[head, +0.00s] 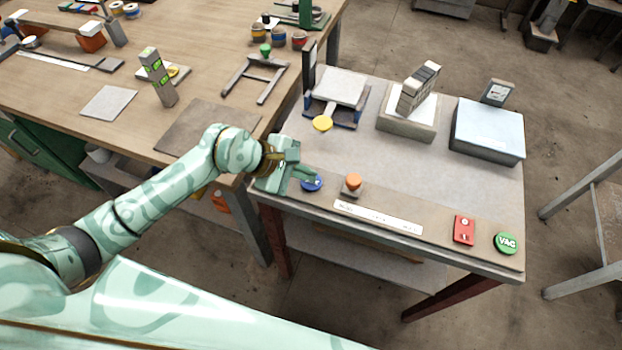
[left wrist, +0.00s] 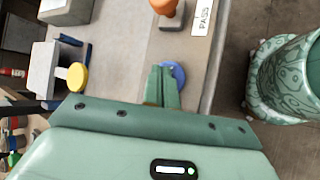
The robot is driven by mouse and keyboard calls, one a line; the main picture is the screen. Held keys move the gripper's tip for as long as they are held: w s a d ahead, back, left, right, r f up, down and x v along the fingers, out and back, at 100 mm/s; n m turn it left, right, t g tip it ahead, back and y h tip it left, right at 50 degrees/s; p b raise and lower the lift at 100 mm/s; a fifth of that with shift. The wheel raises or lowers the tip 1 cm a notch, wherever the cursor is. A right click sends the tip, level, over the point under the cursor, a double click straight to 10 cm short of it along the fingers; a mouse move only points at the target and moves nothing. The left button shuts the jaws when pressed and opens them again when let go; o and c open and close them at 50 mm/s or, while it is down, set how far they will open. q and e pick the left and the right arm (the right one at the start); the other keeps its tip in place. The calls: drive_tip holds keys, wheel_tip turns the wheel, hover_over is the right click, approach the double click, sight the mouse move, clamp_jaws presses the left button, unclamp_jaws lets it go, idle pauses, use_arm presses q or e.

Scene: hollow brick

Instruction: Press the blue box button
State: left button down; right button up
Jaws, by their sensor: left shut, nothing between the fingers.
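The blue button (head: 312,183) is round and sits at the left end of the brown front strip of the grey table. My left gripper (head: 308,174) is shut and empty, with its fingertips over the blue button or at its edge. In the left wrist view the shut fingers (left wrist: 163,75) cover part of the blue button (left wrist: 179,74), which shows to their right. I cannot tell whether the fingertips touch it. My right gripper is not in view.
An orange button (head: 353,181) stands just right of the blue one. A red switch box (head: 464,230) and a green button (head: 506,243) sit farther right. A yellow disc (head: 322,123) on a fixture is behind. A wooden workbench (head: 120,125) adjoins at left.

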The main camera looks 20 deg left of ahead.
use_arm(q)
drive_tip(key=shift+f, duration=0.4)
drive_tip(key=shift+r+p, duration=0.3)
drive_tip(key=shift+r, duration=0.15)
wheel_tip(320, 180, up, 6)
drive_tip(key=p, duration=0.5)
drive_tip(key=shift+r, duration=0.15)
